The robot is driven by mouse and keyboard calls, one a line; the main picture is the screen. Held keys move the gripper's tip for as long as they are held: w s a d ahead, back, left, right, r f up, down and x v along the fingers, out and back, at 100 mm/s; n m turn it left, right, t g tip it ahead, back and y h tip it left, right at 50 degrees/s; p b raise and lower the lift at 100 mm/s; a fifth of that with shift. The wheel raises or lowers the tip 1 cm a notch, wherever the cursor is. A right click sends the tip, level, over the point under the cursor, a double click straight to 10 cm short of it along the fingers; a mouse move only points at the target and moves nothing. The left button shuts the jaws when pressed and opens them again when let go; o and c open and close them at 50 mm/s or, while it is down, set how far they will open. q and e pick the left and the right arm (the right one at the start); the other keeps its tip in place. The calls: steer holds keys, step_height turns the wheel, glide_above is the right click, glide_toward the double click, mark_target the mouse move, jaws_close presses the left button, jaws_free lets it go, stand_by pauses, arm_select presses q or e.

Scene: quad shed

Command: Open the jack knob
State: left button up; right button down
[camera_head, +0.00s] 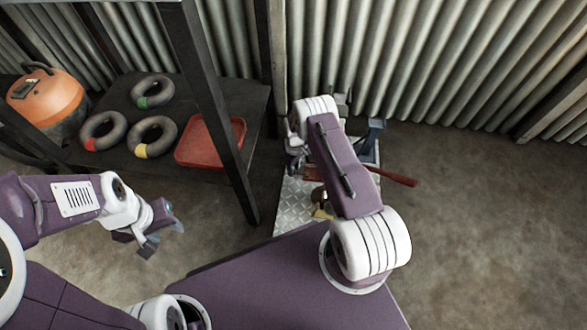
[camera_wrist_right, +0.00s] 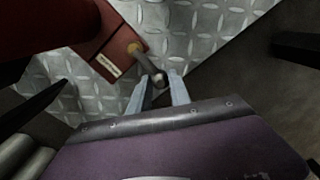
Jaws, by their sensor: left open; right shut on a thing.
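The jack is mostly hidden behind my right arm in the head view; its red handle (camera_head: 397,178) sticks out to the right. In the right wrist view the jack's red body (camera_wrist_right: 110,50) stands on a silver tread plate. A brass fitting on it carries a grey metal knob (camera_wrist_right: 158,78) with a rounded end. My right gripper (camera_wrist_right: 160,85) has its two fingertips on either side of this rounded end and is shut on it. My left gripper (camera_head: 158,232) is open and empty, over the floor at the left, far from the jack.
A dark shelf at the left bears several black rings (camera_head: 152,91), a red tray (camera_head: 212,141) and an orange round container (camera_head: 46,100). Its upright post (camera_head: 225,150) stands between my arms. A corrugated wall (camera_head: 440,70) closes the back. The floor at right is clear.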

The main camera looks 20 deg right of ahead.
steer(key=shift+s, duration=0.1)
steer(key=c, duration=1.2)
jaws_free()
steer(key=r+p, duration=0.6)
steer(key=r, duration=0.3)
steer(key=shift+d+p, duration=0.2)
steer(key=shift+p, duration=0.2)
